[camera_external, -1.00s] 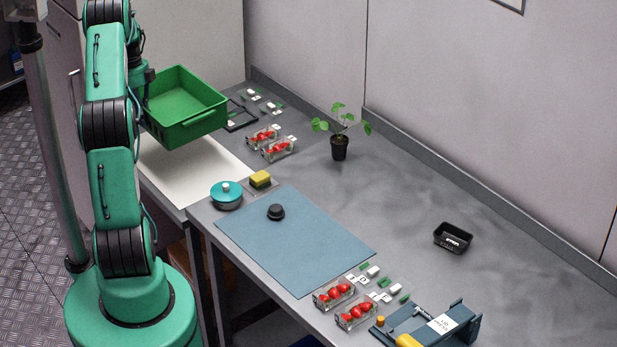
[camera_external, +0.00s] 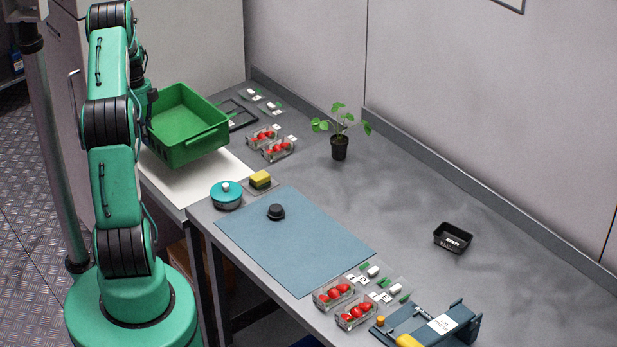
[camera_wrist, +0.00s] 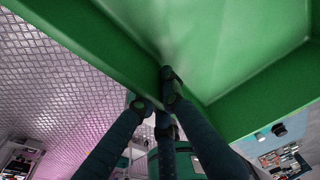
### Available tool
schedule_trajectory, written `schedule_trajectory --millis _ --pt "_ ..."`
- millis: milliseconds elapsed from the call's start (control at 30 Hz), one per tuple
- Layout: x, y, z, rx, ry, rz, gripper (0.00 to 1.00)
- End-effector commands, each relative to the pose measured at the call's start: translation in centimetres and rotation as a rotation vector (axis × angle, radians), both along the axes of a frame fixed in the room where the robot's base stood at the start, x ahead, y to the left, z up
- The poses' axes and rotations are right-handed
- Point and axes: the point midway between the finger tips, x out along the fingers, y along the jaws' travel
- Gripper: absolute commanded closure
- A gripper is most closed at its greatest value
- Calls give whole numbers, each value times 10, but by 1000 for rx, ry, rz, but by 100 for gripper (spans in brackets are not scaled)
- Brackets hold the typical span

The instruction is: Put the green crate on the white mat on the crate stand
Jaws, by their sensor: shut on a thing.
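The green crate (camera_external: 189,146) is held by my gripper over the white mat (camera_external: 190,187) at the back left in the external view. The crate looks roughly level and empty. It covers much of the mat, and I cannot tell whether its underside touches the mat. In the wrist view my gripper (camera_wrist: 168,92) is shut on the wall of the crate (camera_wrist: 110,55), with its fingers on both sides of it. In the external view the fingers are mostly hidden behind my arm and the crate.
A teal lidded pot (camera_external: 227,196) and a yellow sponge (camera_external: 260,179) stand close to the mat's right. Berry punnets (camera_external: 279,149) and a black frame (camera_external: 238,116) lie right of the crate. A potted plant (camera_external: 339,146) stands further right. The blue mat (camera_external: 300,250) is mostly clear.

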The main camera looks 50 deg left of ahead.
Motion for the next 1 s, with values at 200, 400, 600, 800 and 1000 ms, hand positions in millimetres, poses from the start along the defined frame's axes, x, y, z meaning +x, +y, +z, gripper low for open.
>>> schedule_trajectory --millis 200,400,600,800,1000 --pt "0 0 -32 0 0 0 100" --pt "0 0 -45 0 0 0 100" --pt "0 0 -45 0 -1 0 100" --pt "0 0 -50 0 0 0 100" --pt "0 0 -70 -1 0 0 100"
